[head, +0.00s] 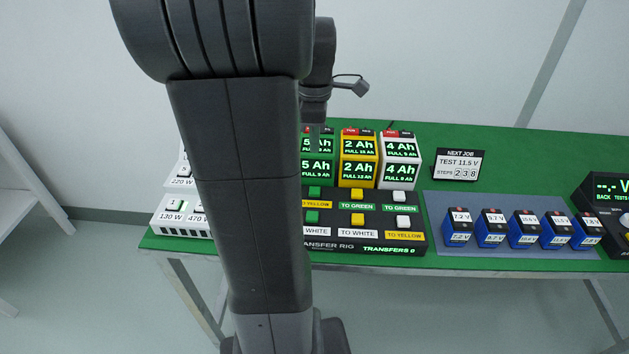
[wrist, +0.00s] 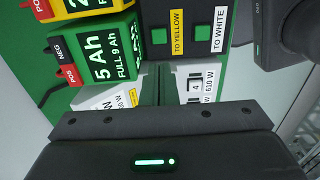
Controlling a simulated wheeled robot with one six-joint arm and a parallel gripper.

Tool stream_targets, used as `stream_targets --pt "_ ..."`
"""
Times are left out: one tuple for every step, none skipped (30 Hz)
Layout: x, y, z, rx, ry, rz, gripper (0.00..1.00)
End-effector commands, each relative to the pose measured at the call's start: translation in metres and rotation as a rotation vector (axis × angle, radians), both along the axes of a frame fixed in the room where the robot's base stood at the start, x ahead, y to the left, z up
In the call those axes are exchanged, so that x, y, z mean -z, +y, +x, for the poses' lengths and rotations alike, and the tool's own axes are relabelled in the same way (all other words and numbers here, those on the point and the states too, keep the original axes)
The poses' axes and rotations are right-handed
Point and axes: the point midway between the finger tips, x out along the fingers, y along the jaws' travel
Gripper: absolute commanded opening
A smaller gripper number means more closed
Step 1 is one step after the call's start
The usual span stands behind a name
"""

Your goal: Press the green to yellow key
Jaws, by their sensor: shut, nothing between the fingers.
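The green to yellow key (head: 314,192) is a square green button in the back row of the black transfer rig (head: 345,246). Its yellow TO YELLOW label is partly behind my arm. The same key shows in the wrist view (wrist: 159,36), beside its label; nothing covers it there. The other green key (head: 312,217), labelled TO WHITE, is in front of it. My gripper (head: 316,146) is shut and empty, pointing down in front of the green 5 Ah battery, apparently above the key and apart from it. The rig reads TRANSFERS 0.
Yellow 2 Ah (head: 358,174) and white 4 Ah (head: 397,176) batteries stand behind the rig. White load boxes (head: 178,219) are at left, partly behind my arm. A NEXT JOB sign (head: 460,165) and a grey mat (head: 437,209) with several blue cells are at right.

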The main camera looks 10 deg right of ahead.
Motion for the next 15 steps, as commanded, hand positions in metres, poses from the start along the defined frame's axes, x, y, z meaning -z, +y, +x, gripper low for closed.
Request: stream_targets --pt "0.011 0.0 -0.001 0.0 0.006 0.001 0.0" --pt "0.018 0.0 -0.001 0.0 0.006 0.001 0.0" --pt "0.026 0.0 -0.001 0.0 0.007 0.001 0.0" --pt "0.033 0.0 -0.001 0.0 0.006 0.001 0.0" --pt "0.04 0.0 -0.001 0.0 0.006 0.001 0.0" --pt "0.049 0.0 -0.001 0.0 0.007 0.001 0.0" --pt "0.055 0.0 -0.001 0.0 0.006 0.001 0.0" --pt "0.062 0.0 -0.001 0.0 0.007 0.001 0.0" --pt "0.07 0.0 -0.001 0.0 0.007 0.001 0.0" --pt "0.076 0.0 -0.001 0.0 0.006 0.001 0.0" --pt "0.082 0.0 -0.001 0.0 0.006 0.001 0.0" --pt "0.089 0.0 -0.001 0.0 0.005 0.0 0.0" --pt "0.094 0.0 -0.001 0.0 0.006 0.001 0.0" --pt "0.098 0.0 -0.001 0.0 0.005 0.001 0.0" --pt "0.104 0.0 -0.001 0.0 0.005 0.0 0.0"
